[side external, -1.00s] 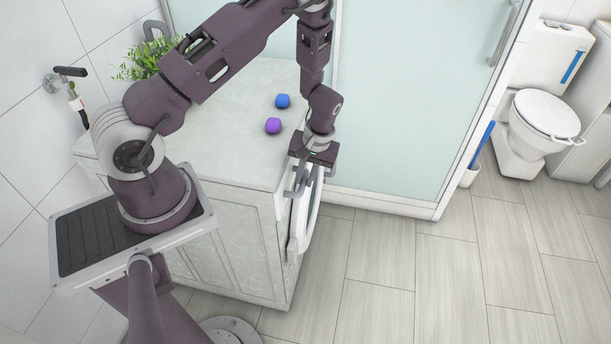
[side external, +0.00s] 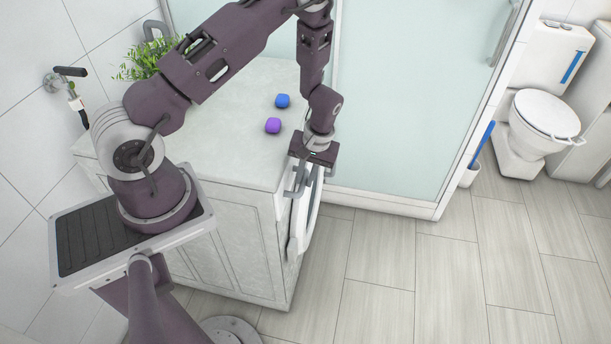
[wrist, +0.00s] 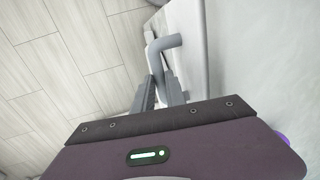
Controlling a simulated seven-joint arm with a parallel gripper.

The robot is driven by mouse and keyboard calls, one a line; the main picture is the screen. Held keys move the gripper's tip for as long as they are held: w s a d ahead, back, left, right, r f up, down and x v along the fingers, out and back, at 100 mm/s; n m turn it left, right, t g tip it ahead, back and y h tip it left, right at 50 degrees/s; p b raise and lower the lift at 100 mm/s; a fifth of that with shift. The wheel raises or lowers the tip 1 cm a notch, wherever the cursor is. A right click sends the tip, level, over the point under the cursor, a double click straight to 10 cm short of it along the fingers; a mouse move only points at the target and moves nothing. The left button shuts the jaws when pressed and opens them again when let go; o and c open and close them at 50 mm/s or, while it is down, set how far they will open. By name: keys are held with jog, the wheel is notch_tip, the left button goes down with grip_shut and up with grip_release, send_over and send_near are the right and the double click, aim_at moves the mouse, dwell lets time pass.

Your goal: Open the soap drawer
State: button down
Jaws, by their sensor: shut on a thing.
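My gripper (side external: 304,181) points down at the front edge of the white washing machine (side external: 239,242). In the wrist view its two grey fingers (wrist: 160,92) are closed around a grey bent handle (wrist: 166,43), whose upper end sticks out beyond the fingertips. The handle sits close against the pale front face, which fits the soap drawer. The drawer's own front is mostly hidden by my gripper, and I cannot tell whether any gap shows.
A plant (side external: 143,62) stands at the back left. A glass shower panel (side external: 410,90) rises behind. The floor (side external: 400,270) in front is clear.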

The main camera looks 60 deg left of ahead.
jog(key=w+d, duration=1.2)
jog(key=shift+w+d, duration=0.35)
jog(key=shift+d, duration=0.05)
jog(key=c, duration=1.4)
grip_release()
jog(key=shift+o, duration=0.2)
